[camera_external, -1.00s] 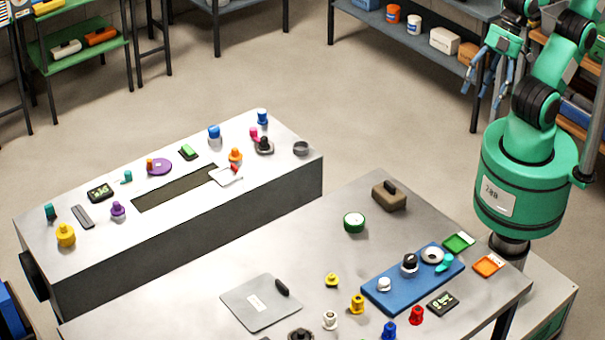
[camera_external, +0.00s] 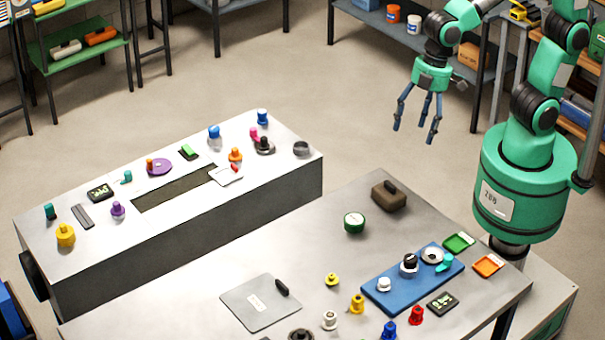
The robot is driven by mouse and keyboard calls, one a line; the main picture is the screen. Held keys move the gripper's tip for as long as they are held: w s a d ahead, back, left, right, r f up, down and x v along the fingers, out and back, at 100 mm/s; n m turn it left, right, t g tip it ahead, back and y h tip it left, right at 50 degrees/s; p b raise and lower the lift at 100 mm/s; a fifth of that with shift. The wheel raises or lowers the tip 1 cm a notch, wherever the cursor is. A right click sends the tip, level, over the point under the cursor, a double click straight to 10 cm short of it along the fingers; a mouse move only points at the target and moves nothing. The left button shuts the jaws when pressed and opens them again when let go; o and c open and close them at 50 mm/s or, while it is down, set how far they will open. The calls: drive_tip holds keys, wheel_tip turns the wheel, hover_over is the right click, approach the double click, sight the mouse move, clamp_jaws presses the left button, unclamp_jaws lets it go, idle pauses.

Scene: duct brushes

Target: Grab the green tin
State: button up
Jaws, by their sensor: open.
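The green tin (camera_external: 354,223) is a short round tin with a pale top and a green side. It stands on the near metal table (camera_external: 310,245), toward its back edge, with nothing touching it. My gripper (camera_external: 417,128) hangs with its fingers spread and pointing down, empty. It is in the air, above and to the right of the tin in the picture, apart from it.
A brown block with a dark handle (camera_external: 389,196) stands close right of the tin. A blue tray (camera_external: 385,291) with several parts lies nearer. A grey plate (camera_external: 250,308) lies front left. The long metal duct (camera_external: 190,245) carries several small coloured items.

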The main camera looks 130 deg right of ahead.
drive_tip(key=w+d+f+g, duration=0.1)
drive_tip(key=w+d+f, duration=0.1)
drive_tip(key=d+f, duration=0.3)
drive_tip(key=w+d+f+b, duration=0.1)
drive_tip(key=w+d+f, duration=0.2)
drive_tip(key=f, duration=0.7)
drive_tip(key=w+d+f+m+g+y+b, duration=0.1)
drive_tip(key=w+d+f, duration=0.2)
drive_tip(key=d+f, duration=0.4)
drive_tip(key=shift+f+g, duration=0.3)
drive_tip(key=shift+f, duration=0.5)
drive_tip(key=shift+w+d, duration=0.1)
drive_tip(key=b, duration=0.2)
hover_over(353, 219)
drive_tip(key=shift+w+d+f, duration=0.1)
drive_tip(key=shift+w+f, duration=0.05)
drive_tip(key=shift+f, duration=4.15)
drive_tip(key=shift+f, duration=0.1)
drive_tip(key=shift+f+b, duration=0.8)
drive_tip(key=shift+f, duration=1.7)
